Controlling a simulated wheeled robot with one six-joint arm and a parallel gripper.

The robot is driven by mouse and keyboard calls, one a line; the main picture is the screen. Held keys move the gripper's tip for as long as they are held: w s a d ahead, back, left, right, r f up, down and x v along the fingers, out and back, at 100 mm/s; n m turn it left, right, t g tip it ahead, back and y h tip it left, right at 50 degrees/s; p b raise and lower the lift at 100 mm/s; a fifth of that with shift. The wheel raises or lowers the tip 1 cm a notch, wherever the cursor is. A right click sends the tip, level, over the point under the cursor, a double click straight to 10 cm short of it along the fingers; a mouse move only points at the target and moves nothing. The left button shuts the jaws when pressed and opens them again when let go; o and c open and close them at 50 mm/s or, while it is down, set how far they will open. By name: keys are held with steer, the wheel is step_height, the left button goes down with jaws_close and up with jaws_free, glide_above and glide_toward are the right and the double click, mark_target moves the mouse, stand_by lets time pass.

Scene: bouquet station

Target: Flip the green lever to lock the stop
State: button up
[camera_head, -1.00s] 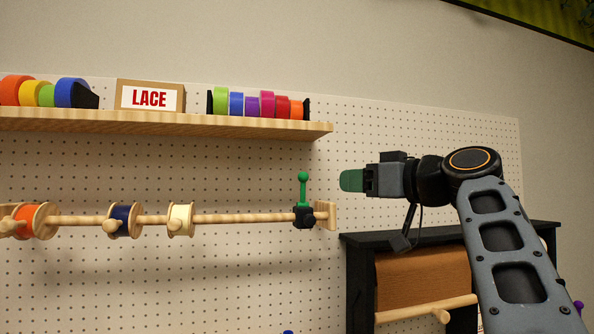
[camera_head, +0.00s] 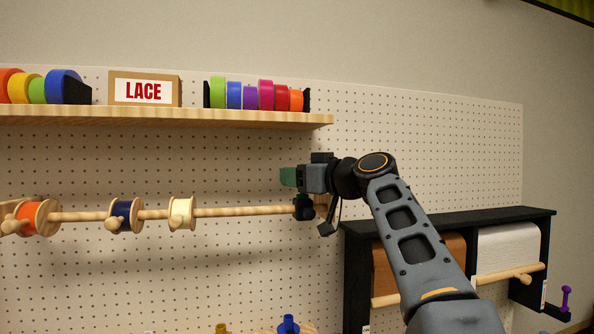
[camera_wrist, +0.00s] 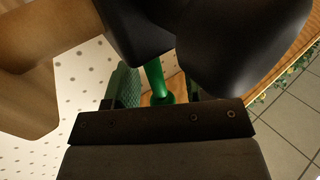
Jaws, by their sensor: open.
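The black stop (camera_head: 304,211) sits near the right end of the wooden rod (camera_head: 245,211) in the head view. My gripper (camera_head: 288,177) is just above it, its green fingers pointing left, and covers most of the green lever. In the wrist view the green lever (camera_wrist: 155,78) stands between my two green-padded fingers, its knob end close to the palm. The fingers are open, with gaps beside the lever. The dark stop (camera_wrist: 140,35) lies beyond the fingertips. The lever's full tilt is hidden.
The rod carries orange (camera_head: 36,217), navy (camera_head: 125,215) and cream (camera_head: 182,213) spools, well left of the stop. A wooden shelf (camera_head: 200,118) with ribbon rolls runs above my gripper. A black roll holder (camera_head: 357,270) stands below right.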

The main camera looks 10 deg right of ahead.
steer(key=shift+w+a, duration=0.1)
steer(key=shift+w, duration=0.1)
steer(key=shift+c, duration=0.2)
jaws_close()
stand_by(0.4)
